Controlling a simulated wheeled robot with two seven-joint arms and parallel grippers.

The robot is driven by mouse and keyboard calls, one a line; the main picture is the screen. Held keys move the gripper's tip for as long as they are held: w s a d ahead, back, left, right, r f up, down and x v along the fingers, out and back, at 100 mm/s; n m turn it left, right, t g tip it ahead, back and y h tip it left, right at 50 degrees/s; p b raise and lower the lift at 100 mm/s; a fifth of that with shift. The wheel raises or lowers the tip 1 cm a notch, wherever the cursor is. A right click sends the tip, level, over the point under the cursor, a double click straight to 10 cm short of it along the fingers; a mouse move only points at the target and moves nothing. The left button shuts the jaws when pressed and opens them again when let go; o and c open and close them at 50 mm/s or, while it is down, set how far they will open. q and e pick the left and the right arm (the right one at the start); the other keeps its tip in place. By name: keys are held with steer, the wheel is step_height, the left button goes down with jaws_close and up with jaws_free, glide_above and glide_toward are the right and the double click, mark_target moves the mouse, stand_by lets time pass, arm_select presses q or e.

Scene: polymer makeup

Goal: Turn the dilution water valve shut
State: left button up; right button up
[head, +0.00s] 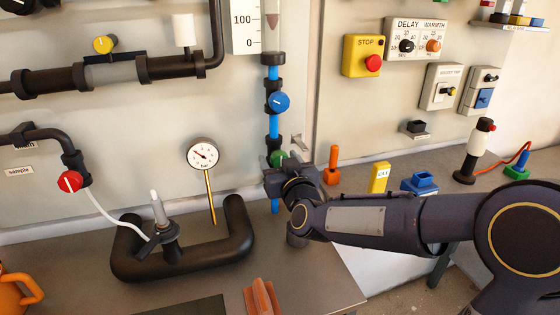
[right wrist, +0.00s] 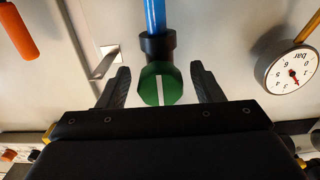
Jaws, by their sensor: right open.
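A green valve knob (head: 277,157) sits low on the vertical blue pipe (head: 274,125). In the right wrist view the green knob (right wrist: 160,84) has a white line that runs along the pipe. No label on it can be read. My right gripper (right wrist: 162,88) is open, with one finger on each side of the green knob and gaps showing on both sides. In the head view my right gripper (head: 283,174) hides part of the knob and lower pipe. A blue knob (head: 278,102) sits higher on the same pipe. My left gripper is not in view.
A pressure gauge (head: 203,154) stands left of the pipe. A red knob (head: 70,181) and a black curved tube (head: 240,240) are farther left. An orange handle (head: 333,165), a yellow block (head: 378,178) and a blue block (head: 420,184) stand right of the gripper.

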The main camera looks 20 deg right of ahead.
steer(key=c, duration=0.9)
steer(key=shift+f+m+b, duration=0.2)
steer(key=shift+m+b, duration=1.55)
steer(key=shift+m, duration=0.05)
steer(key=shift+c, duration=0.2)
steer(key=m+b, duration=0.3)
steer(key=m, duration=0.1)
steer(key=shift+a+m, duration=0.1)
steer(key=shift+m, duration=0.2)
steer(key=m+b, duration=0.2)
steer(key=m, duration=0.2)
steer(key=shift+r+m+b, duration=0.1)
steer(key=shift+m+b, duration=0.2)
steer(key=shift+b, duration=0.05)
steer(key=m+b, duration=0.2)
steer(key=m, duration=0.3)
steer(key=shift+r, duration=0.15)
